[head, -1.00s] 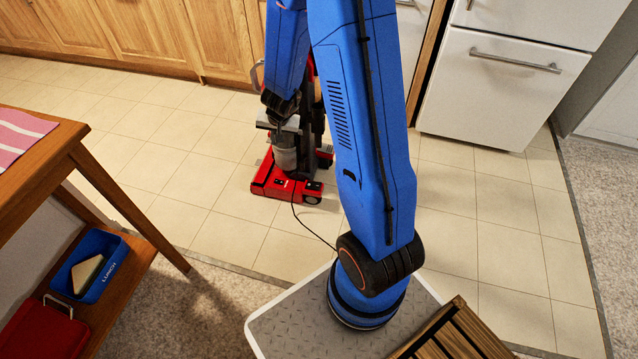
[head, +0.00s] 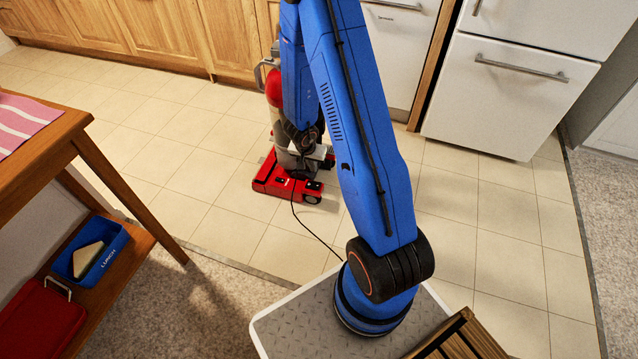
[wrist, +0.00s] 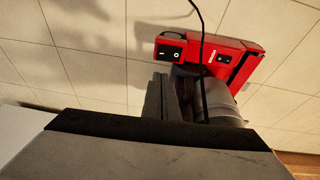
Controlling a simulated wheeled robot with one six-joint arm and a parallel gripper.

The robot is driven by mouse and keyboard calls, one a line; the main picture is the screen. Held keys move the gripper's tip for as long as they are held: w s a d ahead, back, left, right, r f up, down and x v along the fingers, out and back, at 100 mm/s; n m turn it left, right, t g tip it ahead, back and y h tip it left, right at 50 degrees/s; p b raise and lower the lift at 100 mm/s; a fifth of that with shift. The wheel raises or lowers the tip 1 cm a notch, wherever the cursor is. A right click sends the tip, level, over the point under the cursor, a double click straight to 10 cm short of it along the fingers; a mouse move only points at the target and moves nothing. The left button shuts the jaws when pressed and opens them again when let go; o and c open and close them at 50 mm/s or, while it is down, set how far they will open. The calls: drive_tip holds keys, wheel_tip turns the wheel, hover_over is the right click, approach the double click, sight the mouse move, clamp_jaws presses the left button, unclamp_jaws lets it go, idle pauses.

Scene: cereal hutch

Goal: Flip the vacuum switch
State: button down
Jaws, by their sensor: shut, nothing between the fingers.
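The red vacuum (head: 270,184) stands upright on the tiled floor in the head view, its body partly hidden behind my arm. In the wrist view its red base (wrist: 250,65) and grey canister (wrist: 224,106) show. A black rocker switch (wrist: 170,50) marked I and O sits on a red housing, facing the camera. I cannot tell which side is pressed in. My gripper (wrist: 160,82) is shut and empty, its tips just below the switch in the picture. Contact with the switch cannot be made out. In the head view my gripper is mostly hidden by the wrist.
A black cord (head: 312,232) runs from the vacuum toward my base and crosses the wrist view. Wooden cabinets (head: 150,30) and a white fridge (head: 500,95) stand behind. Floor tiles around are clear.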

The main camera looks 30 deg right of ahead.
hover_over(316, 185)
drive_tip(key=s, duration=0.1)
wheel_tip(316, 185, down, 11)
drive_tip(key=shift+s+a+f, duration=0.15)
drive_tip(key=shift+f, duration=0.05)
drive_tip(key=shift+s+f, duration=0.1)
drive_tip(key=shift+f, duration=0.95)
drive_tip(key=shift+s+d+f, duration=0.1)
drive_tip(key=shift+d+f, duration=0.1)
drive_tip(key=shift+f, duration=0.1)
drive_tip(key=shift+w+a+r, duration=0.4)
drive_tip(key=shift+w+a, duration=0.05)
drive_tip(key=shift+w, duration=0.1)
drive_tip(key=shift+r, duration=0.1)
